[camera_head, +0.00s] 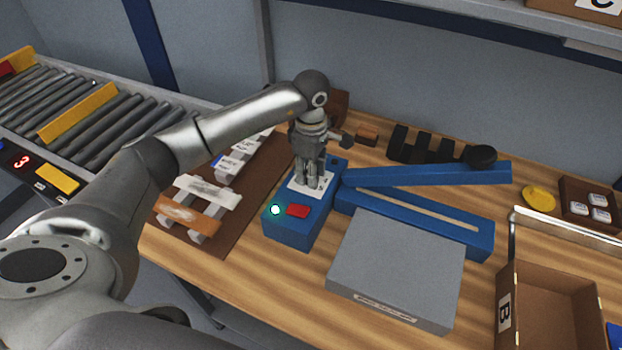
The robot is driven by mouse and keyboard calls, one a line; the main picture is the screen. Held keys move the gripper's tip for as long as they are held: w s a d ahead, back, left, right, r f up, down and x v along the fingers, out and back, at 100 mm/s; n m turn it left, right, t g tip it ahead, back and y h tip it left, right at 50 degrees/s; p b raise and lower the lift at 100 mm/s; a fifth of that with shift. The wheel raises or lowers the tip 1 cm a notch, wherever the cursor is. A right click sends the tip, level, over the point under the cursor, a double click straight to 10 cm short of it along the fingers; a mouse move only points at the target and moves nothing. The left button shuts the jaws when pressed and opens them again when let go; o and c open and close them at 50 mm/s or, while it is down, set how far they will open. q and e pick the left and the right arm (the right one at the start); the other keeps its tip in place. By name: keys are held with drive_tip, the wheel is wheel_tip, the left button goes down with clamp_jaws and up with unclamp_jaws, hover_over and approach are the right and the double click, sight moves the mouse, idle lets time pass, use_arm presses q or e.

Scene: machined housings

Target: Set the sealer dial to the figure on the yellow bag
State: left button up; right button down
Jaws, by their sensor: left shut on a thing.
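The blue sealer (287,238) stands on the wooden bench, with a white dial plate (324,197) on top, a lit white-green lamp (275,210) and a red button (298,211). Its long blue sealing arm extends to the right. My left gripper (312,183) points down over the dial plate and is shut on the dial, which its fingers hide. I cannot read the dial setting. An orange-tan bag (186,214) and a clear whitish bag (209,191) lie on pale rails at the left; no figure is readable on either. No plainly yellow bag shows. My right gripper is out of view.
A grey box-like block (397,265) stands in front of the sealing arm. An open cardboard box marked B (505,312) is at lower right. A yellow disc (538,198) lies at right. A roller conveyor (120,125) with a red "3" display (21,161) is at left.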

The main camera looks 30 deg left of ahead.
use_arm(q)
drive_tip(key=m+b, duration=0.3)
drive_tip(key=shift+f, duration=0.1)
drive_tip(key=shift+m+b, duration=0.6)
drive_tip(key=shift+m, duration=0.1)
drive_tip(key=o, duration=1)
drive_tip(key=shift+o, duration=0.2)
wheel_tip(320, 180, up, 12)
